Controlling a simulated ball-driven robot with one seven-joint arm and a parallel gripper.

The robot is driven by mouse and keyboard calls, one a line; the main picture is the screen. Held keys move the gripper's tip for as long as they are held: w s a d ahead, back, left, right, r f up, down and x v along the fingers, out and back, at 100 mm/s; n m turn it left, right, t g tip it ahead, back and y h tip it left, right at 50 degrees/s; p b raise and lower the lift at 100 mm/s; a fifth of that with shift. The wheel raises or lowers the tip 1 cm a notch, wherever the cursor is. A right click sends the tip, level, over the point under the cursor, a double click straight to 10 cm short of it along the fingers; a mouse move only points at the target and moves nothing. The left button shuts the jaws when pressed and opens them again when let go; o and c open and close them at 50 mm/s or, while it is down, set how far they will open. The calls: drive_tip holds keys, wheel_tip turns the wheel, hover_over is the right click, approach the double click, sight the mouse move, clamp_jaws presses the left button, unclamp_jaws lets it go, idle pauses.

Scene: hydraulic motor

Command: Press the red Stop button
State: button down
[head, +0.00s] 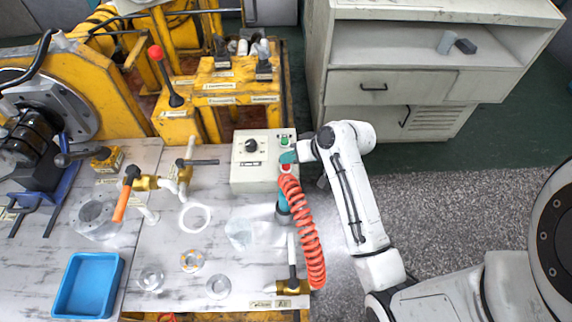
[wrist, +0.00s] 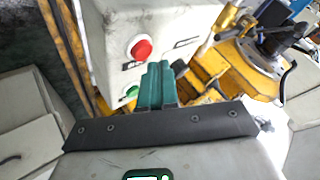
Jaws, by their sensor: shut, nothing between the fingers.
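The red Stop button (wrist: 141,49) is round and sits on the face of a pale control box (head: 251,178). In the head view the red button (head: 285,168) shows just below my gripper (head: 287,157). A green button (head: 284,141) is above it on the same face; it also shows in the wrist view (wrist: 131,92), partly covered. My teal fingers (wrist: 157,72) are shut and empty. In the wrist view their tips are just below and right of the red button. I cannot tell how far they are from the box face.
A black knob (head: 252,146) is on the box's left part. A coiled red hose (head: 303,230) hangs close below my gripper. Yellow machinery (head: 222,88) stands behind. Valves and clear parts lie on the white table (head: 190,255). A pale cabinet (head: 400,85) stands at back right.

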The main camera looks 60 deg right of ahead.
sight(290, 166)
drive_tip(key=shift+f, duration=0.3)
drive_tip(key=shift+f, duration=0.4)
idle(0.8)
drive_tip(key=shift+r, duration=0.15)
drive_tip(key=shift+r+p, duration=0.7)
drive_tip(key=shift+p, duration=0.1)
wheel_tip(290, 166, up, 5)
drive_tip(key=p, duration=0.5)
drive_tip(key=shift+s, duration=0.1)
idle(0.7)
